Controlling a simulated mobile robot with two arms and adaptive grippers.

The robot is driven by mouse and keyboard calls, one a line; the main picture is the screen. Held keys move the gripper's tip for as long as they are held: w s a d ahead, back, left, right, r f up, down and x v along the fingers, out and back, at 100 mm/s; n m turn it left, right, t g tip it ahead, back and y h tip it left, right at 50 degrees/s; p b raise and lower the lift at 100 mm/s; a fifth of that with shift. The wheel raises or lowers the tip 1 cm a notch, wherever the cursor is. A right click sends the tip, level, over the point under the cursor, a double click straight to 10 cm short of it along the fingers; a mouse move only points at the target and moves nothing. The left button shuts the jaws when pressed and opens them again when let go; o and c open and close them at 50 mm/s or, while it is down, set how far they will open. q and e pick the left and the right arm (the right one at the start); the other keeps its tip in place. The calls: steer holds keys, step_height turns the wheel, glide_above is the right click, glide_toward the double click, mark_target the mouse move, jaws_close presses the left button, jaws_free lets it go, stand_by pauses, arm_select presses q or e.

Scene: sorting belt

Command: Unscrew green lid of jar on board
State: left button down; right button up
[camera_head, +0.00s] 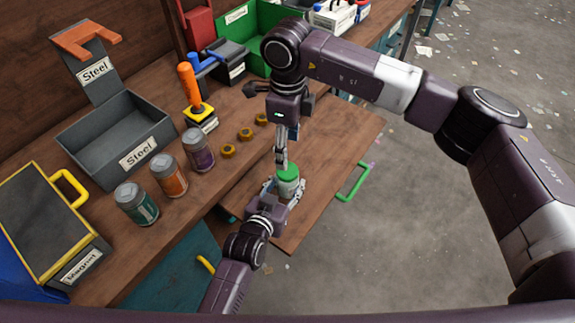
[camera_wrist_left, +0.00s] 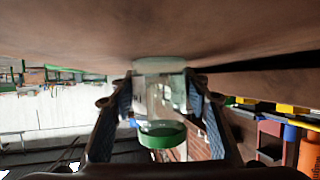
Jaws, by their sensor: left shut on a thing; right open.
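The jar (camera_head: 289,188) is clear glass and stands on the wooden board (camera_head: 335,150) in the head view. Its green lid (camera_head: 288,173) is on top. My left gripper (camera_head: 287,192) is shut around the glass body from the near side. In the left wrist view the picture is upside down: the jar (camera_wrist_left: 160,95) sits between both fingers, with the green lid (camera_wrist_left: 162,136) lower in the picture. My right gripper (camera_head: 281,159) points down, open, at the lid's far-left edge. Whether it touches the lid is hard to tell.
A green handle (camera_head: 354,183) edges the board.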

mark_target(288, 170)
steer(key=m, duration=2.5)
steer(key=shift+m, duration=0.4)
steer(key=shift+f+m, duration=0.3)
steer(key=shift+f, duration=3.7)
